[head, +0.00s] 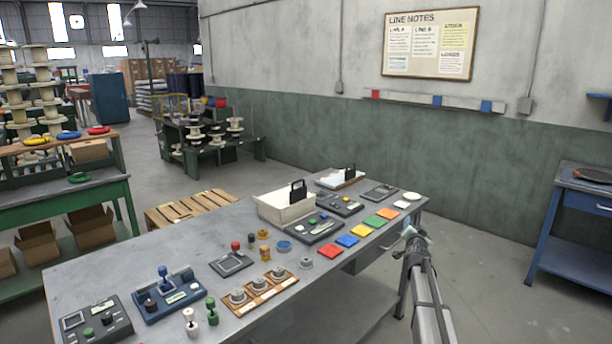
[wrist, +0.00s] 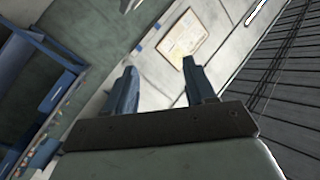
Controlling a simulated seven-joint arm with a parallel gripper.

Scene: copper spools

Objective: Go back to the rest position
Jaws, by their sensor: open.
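My gripper (head: 413,236) is raised at the front right edge of the grey workbench (head: 140,260) in the head view, clear of everything on it. In the wrist view my gripper (wrist: 157,85) shows two dark blue fingers standing well apart with nothing between them. Beyond the fingers the wrist view shows the wall and the notice board (wrist: 184,34), tilted. No object is held.
The bench holds coloured square tiles (head: 347,240), a white bin (head: 283,207), a wooden tray (head: 262,293) with grey pieces, and dark control boxes (head: 97,318). A blue workbench (head: 580,220) stands at the right. The floor between the benches is clear.

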